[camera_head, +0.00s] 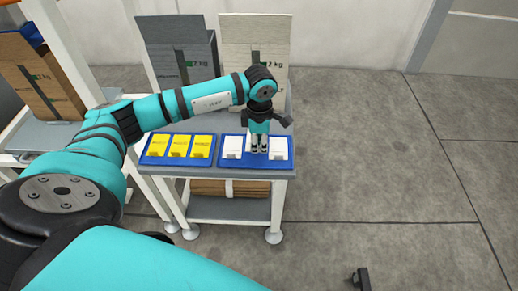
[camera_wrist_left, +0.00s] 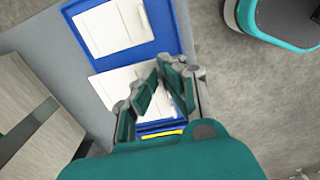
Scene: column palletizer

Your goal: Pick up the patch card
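White cards lie in the right blue tray (camera_head: 222,163) on a grey table; one white card (camera_head: 281,148) shows at its right end, and another white card (camera_head: 233,147) at its left. My left gripper (camera_head: 258,150) points down over the middle card, which it partly hides. In the left wrist view, its fingers (camera_wrist_left: 163,88) stand a little apart, with white card surface (camera_wrist_left: 166,103) showing between them. Whether they touch the card is unclear. A small dark part (camera_head: 362,279) at the bottom edge may belong to my right gripper; its fingers cannot be made out.
Several yellow cards (camera_head: 179,146) lie in a left blue tray (camera_head: 149,161). A grey box (camera_head: 178,45) and a white box (camera_head: 255,40) stand behind the trays. Flat brown cardboard (camera_head: 209,187) lies on the lower shelf. Open floor (camera_head: 390,170) lies right of the table.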

